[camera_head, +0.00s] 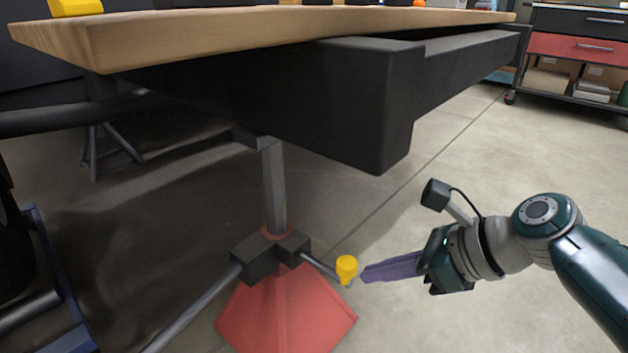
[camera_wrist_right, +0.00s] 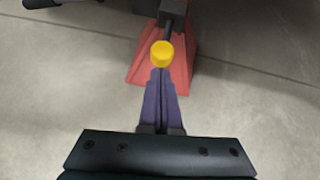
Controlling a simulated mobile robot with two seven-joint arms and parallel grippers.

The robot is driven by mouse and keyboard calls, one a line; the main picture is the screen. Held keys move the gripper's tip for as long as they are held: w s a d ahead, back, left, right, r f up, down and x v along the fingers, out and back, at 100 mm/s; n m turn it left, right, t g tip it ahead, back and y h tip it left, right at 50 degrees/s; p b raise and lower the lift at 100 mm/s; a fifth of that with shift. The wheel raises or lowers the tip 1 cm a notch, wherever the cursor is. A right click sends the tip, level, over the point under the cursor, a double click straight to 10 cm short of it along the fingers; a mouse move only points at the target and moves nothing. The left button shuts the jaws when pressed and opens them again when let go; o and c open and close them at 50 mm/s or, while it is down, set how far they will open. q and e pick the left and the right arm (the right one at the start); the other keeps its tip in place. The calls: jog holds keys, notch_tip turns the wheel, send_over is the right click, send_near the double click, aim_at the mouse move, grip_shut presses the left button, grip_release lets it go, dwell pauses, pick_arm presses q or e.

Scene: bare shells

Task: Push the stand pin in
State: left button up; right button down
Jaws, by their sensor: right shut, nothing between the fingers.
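The stand pin (camera_head: 346,269) has a yellow head and sits at the end of a grey rod that comes out of the dark block on the stand. My right gripper (camera_head: 364,274) is shut and empty, its purple fingers pointing left with the tips right beside the yellow head. In the right wrist view the yellow pin head (camera_wrist_right: 162,54) is straight ahead of the closed fingertips (camera_wrist_right: 160,71). I cannot tell whether the tips touch it. My left gripper is not in view.
A wooden tabletop (camera_head: 250,32) with a dark beam (camera_head: 370,100) spans above. A grey post (camera_head: 273,185) goes down to the dark block (camera_head: 265,258) over a red base (camera_head: 285,310). A wheeled cabinet (camera_head: 575,48) stands at the back right. The floor at the right is clear.

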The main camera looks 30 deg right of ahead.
aim_at(348, 258)
jog(key=shift+w+a, duration=0.15)
jog(key=shift+w, duration=0.1)
jog(key=shift+w+a+r+p, duration=0.2)
jog(key=shift+w+p, duration=0.1)
jog(key=shift+w, duration=0.15)
jog(key=w, duration=0.1)
jog(key=w+a, duration=0.1)
jog(key=w, duration=0.1)
jog(key=shift+a+f, duration=0.1)
jog(key=shift+w+a, duration=0.15)
jog(key=shift+w, duration=0.2)
jog(key=shift+s, duration=0.1)
jog(key=shift+p, duration=0.3)
